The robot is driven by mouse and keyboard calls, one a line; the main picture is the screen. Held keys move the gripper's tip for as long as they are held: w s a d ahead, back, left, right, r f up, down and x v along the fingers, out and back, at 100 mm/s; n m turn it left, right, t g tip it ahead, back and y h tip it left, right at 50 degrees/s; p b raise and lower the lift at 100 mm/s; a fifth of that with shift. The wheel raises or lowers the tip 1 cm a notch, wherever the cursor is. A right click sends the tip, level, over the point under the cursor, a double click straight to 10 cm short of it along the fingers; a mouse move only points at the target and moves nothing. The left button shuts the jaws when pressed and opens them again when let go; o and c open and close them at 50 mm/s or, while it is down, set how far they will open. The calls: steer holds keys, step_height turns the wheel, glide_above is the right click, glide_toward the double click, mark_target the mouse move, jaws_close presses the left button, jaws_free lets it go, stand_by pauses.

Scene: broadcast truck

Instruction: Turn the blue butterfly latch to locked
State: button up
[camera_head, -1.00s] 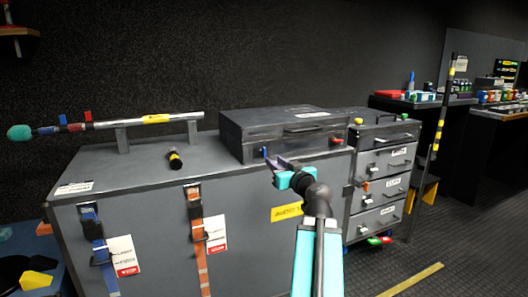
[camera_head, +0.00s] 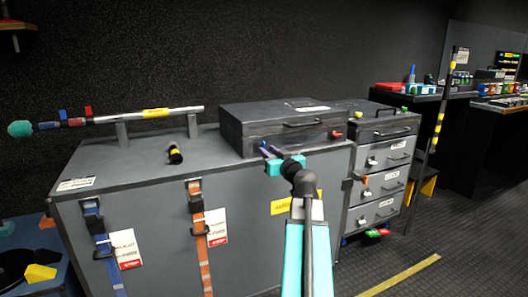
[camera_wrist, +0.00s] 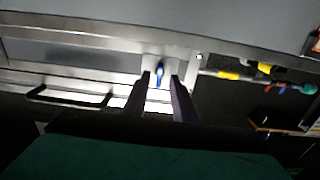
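The blue butterfly latch (camera_wrist: 159,70) is on a pale metal plate on the front of the grey case (camera_head: 240,137). In the wrist view it is between the tips of my gripper's two dark fingers. My gripper (camera_wrist: 160,78) is open, with a gap on each side of the latch; I cannot tell whether either finger touches it. In the head view my gripper (camera_head: 267,152) is at the left part of the case front, and the latch is largely hidden by the fingers there.
The case has a front handle (camera_head: 304,123) and a red latch (camera_head: 336,135) to the right. It sits on a grey cabinet (camera_head: 130,155) with a microphone boom (camera_head: 125,117) and a small black-and-yellow cylinder (camera_head: 175,154). A drawer unit (camera_head: 385,170) stands at right.

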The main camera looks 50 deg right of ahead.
mark_target(265, 148)
steer(key=shift+x, duration=1.55)
jaws_close()
steer(key=shift+a, duration=0.15)
